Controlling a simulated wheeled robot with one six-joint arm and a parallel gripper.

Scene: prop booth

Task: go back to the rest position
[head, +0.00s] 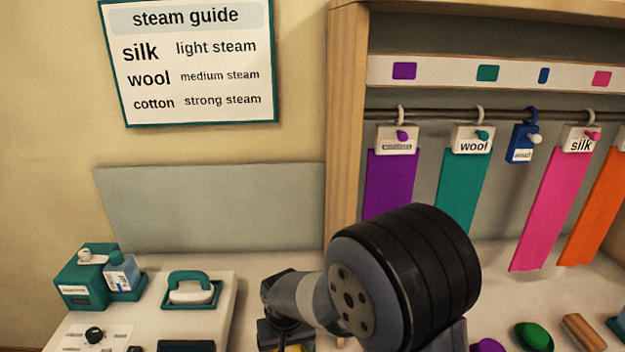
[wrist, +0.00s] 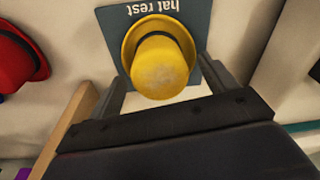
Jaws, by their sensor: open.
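My gripper (wrist: 162,76) is open in the wrist view, with one finger on each side of the picture's middle. A yellow hat (wrist: 165,68) with a dark band shows between the fingers. It is on a dark plate (wrist: 200,22) marked "hat rest". I cannot tell whether the fingers touch the hat. In the head view my arm fills the lower middle, and my fingers cannot be made out there.
A red hat (wrist: 18,62) is at the left of the wrist view. In the head view, a steamer (head: 82,280) and a teal-handled iron (head: 190,291) stand on the left. Coloured cloths, such as the pink one (head: 550,205), hang from a rail on the right.

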